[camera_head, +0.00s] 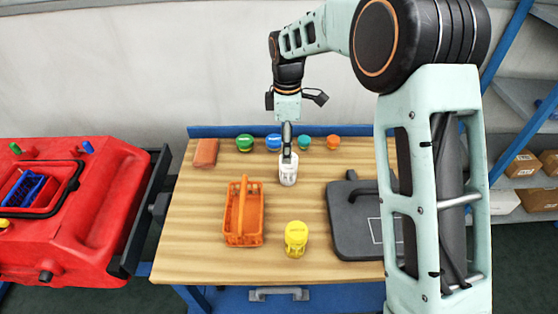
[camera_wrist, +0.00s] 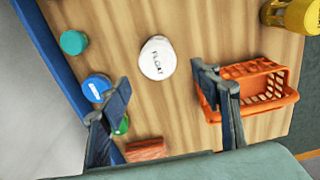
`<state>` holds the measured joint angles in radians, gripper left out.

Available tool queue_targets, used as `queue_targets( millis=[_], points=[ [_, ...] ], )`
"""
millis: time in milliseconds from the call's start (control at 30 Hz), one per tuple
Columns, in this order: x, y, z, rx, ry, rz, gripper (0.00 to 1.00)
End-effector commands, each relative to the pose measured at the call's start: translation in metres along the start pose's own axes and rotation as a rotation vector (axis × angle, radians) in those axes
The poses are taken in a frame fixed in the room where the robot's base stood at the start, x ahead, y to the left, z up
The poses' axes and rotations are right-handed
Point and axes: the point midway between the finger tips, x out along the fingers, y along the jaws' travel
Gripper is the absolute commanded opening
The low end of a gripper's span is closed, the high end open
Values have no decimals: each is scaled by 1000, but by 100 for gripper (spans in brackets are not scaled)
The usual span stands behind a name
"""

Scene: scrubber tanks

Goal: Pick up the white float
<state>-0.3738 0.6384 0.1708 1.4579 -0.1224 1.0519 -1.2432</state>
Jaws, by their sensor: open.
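The white float (camera_head: 288,174) stands on the wooden table (camera_head: 190,255), behind the middle of its top. In the wrist view the white float (camera_wrist: 157,58) shows from above with the word FLOAT on it. It lies ahead of my fingertips, between their two lines, and nothing touches it there. My gripper (camera_head: 287,150) is over the float in the head view and hides part of its top. In the wrist view my gripper (camera_wrist: 163,85) has its two fingers wide apart with nothing between them.
An orange basket (camera_head: 243,228) stands front left of the float, close to one finger in the wrist view (camera_wrist: 262,88). A yellow object (camera_head: 296,238) stands in front. Green (camera_head: 244,142), blue (camera_head: 273,141), teal and orange caps line the back edge. A dark grey tank (camera_head: 350,225) lies right.

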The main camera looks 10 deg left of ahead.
Motion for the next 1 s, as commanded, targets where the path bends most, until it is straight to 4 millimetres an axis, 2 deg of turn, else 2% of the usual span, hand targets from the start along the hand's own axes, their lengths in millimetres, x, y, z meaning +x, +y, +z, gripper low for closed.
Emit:
queue_targets(
  millis=[300, 567, 800, 1000],
  points=[
    [45, -2, -3, -12, 4, -9, 58],
    [66, -1, -2, -10, 3, -8, 58],
    [100, 1, 0, -10, 3, -7, 58],
    [108, 2, 0, -10, 4, -3, 58]
  ],
)
